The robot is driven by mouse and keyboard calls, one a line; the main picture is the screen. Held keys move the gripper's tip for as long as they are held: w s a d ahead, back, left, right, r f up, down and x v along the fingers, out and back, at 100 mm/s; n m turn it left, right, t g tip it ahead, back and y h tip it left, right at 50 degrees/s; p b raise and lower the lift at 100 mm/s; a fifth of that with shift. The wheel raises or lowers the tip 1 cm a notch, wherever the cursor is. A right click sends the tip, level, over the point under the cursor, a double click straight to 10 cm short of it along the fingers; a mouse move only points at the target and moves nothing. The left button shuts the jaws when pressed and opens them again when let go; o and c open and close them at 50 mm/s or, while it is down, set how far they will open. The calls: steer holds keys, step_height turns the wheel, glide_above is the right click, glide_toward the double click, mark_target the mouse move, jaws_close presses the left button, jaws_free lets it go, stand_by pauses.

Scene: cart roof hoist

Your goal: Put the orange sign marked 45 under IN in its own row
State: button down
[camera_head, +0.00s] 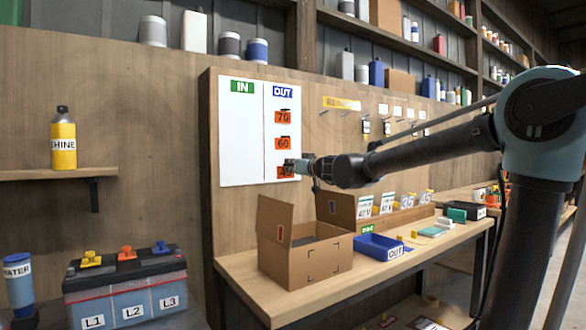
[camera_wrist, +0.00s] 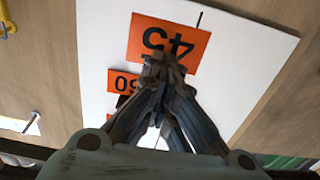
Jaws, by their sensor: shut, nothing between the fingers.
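The orange sign marked 45 (camera_head: 284,173) hangs lowest under the blue OUT label (camera_head: 283,91) on the white board (camera_head: 240,150). My gripper (camera_head: 291,165) is in front of it and hides part of it. In the wrist view the sign (camera_wrist: 168,38) appears upside down, and my gripper (camera_wrist: 160,62) has its fingertips together at its edge, shut and empty. I cannot tell whether they touch it. Orange signs 70 (camera_head: 283,116) and 60 (camera_head: 283,143) hang above it in the OUT column. The column under the green IN label (camera_head: 242,86) is bare.
A bench (camera_head: 245,280) below the board holds an open cardboard box (camera_head: 310,262) and a blue tray (camera_head: 366,241). A shelf (camera_head: 50,174) with a yellow bottle (camera_head: 63,143) is at left. A large battery (camera_head: 125,285) stands at lower left. The space before the IN column looks clear.

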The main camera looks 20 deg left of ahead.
glide_toward(244, 164)
steer(key=v, duration=0.2)
steer(key=shift+f, duration=0.1)
steer(key=shift+a, duration=0.1)
steer(key=shift+x, duration=3.85)
steer(key=shift+w+a, duration=0.4)
steer(key=shift+a, duration=0.05)
stand_by(0.7)
stand_by(0.3)
steer(key=c, duration=1.7)
jaws_free()
steer(key=o, duration=0.5)
